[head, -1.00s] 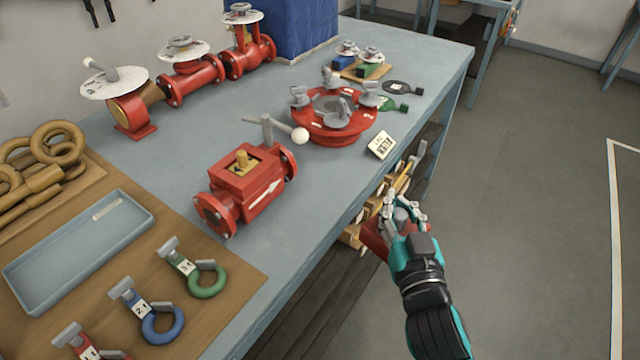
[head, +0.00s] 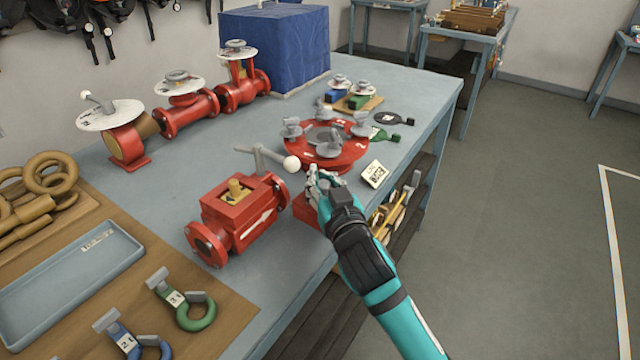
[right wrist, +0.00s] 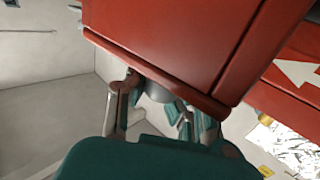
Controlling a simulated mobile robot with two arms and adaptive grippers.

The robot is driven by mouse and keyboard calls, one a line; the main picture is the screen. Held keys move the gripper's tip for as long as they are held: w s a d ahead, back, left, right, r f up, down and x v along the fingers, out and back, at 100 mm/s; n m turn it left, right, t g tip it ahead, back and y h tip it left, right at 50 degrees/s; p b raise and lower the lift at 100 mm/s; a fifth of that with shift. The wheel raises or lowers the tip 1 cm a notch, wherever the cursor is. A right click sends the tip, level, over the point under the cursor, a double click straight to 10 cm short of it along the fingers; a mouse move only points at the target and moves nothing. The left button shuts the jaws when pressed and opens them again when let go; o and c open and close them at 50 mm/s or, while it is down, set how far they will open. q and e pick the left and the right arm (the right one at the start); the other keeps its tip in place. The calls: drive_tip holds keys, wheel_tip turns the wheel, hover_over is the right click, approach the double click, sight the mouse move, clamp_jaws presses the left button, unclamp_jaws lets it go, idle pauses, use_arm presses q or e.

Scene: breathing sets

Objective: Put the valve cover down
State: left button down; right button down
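My right gripper (head: 318,182) is shut on the valve cover (head: 304,210), a red block mostly hidden behind the hand in the head view. In the right wrist view the valve cover (right wrist: 175,45) fills the top middle, with the fingers (right wrist: 160,105) around a grey knob on it. The cover is over the table's front edge, just right of the red valve body (head: 240,215). I cannot tell whether it touches the table. The valve body has a white arrow, an open top and a brass stem (head: 236,190). My left gripper is not in view.
A round red flange (head: 350,158) with grey knobs and a small label card (head: 375,173) lie further right. Bare tabletop (head: 290,265) shows in front.

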sight(320, 188)
drive_tip(key=shift+x, duration=1.05)
drive_tip(key=f, duration=0.3)
drive_tip(key=shift+d+f, duration=0.2)
drive_tip(key=shift+f, duration=0.05)
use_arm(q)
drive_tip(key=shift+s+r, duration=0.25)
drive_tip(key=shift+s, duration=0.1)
use_arm(e)
drive_tip(key=shift+f, duration=0.2)
drive_tip(key=c, duration=1.3)
unclamp_jaws()
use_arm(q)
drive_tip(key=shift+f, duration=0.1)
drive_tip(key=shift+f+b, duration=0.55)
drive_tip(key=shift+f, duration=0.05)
use_arm(e)
drive_tip(key=v, duration=1.2)
drive_tip(key=shift+r, duration=0.15)
